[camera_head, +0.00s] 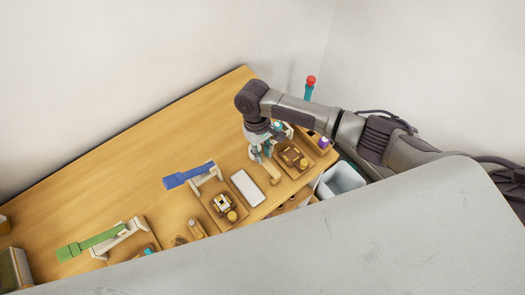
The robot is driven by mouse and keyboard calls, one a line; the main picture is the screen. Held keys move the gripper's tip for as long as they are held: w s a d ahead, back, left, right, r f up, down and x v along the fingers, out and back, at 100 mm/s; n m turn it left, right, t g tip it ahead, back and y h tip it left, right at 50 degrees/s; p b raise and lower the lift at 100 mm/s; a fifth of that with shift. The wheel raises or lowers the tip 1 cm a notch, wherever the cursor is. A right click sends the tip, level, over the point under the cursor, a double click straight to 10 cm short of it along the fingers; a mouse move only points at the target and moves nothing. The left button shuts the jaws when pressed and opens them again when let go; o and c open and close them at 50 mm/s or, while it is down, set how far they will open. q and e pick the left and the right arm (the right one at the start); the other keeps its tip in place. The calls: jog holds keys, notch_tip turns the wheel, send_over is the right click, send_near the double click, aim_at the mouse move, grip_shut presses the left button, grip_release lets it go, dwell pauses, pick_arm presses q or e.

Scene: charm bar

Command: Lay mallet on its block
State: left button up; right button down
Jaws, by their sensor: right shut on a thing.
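My right gripper (263,153) reaches down over the right end of the wooden table and is shut on a light wooden piece (272,172), which looks like the mallet. Its lower end sticks out below the fingers; the rest is hidden by the gripper. I cannot tell whether it touches the table. A brown wooden tray (305,166) with small blocks on it lies just right of the gripper. I cannot make out for certain which block is the mallet's. My left gripper is not in view.
A white slab (247,188) and another wooden tray (237,216) lie left of the gripper. A blue-armed press (190,175) and a green-armed press (100,239) stand farther left. A pale bin (341,179) stands off the table's right end. The table's back is clear.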

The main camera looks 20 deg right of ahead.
jog(key=shift+f, duration=0.1)
dwell(0.4)
jog(key=shift+f, duration=0.45)
dwell(0.5)
jog(key=shift+f+p, duration=0.45)
jog(key=shift+f, duration=0.05)
dwell(0.9)
jog(key=c, duration=0.9)
grip_release()
jog(key=v, duration=1.2)
jog(key=shift+a, duration=0.1)
